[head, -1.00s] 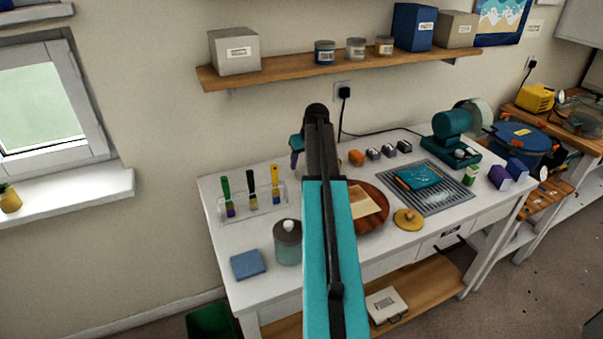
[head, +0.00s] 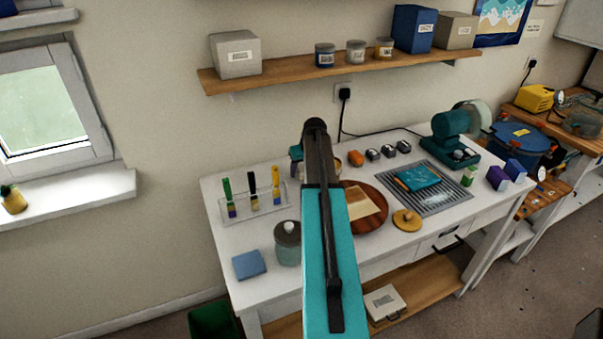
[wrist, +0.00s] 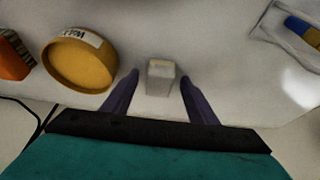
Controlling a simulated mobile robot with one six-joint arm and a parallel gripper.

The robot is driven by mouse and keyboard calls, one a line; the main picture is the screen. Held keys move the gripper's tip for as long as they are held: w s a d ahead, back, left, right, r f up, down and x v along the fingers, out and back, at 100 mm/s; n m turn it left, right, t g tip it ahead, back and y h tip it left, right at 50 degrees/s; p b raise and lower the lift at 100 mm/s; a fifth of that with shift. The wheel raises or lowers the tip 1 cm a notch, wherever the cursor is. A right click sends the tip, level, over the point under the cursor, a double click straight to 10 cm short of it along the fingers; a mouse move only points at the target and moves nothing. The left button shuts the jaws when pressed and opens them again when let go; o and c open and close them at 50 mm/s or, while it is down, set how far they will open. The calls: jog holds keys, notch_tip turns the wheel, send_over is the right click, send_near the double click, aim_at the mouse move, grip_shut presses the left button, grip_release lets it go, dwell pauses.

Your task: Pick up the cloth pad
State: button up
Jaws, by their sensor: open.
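A flat blue square pad (head: 249,264), which looks like the cloth pad, lies at the front left of the white table, left of a lidded glass jar (head: 287,243). The pad does not show in the wrist view. My gripper (wrist: 158,78) is open, its two dark purple fingers apart. A small pale grey block (wrist: 160,77) shows between the fingertips; I cannot tell if they touch it. In the head view my arm hides most of the gripper, which is at the back of the table, well away from the pad.
In the wrist view a yellow tub (wrist: 80,62) is left of the fingers and a clear rack (wrist: 275,30) is at upper right. On the table are a brown round tray (head: 371,222), a grille (head: 450,198) and a teal machine (head: 452,140). A shelf (head: 340,72) hangs above.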

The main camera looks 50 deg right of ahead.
jog(key=shift+c, duration=0.4)
jog(key=c, duration=1.2)
jog(key=shift+o, duration=0.2)
jog(key=shift+r, duration=0.2)
notch_tip(320, 180, up, 10)
jog(key=b, duration=0.3)
jog(key=shift+f, duration=0.2)
jog(key=o, duration=0.3)
jog(key=shift+c, duration=0.4)
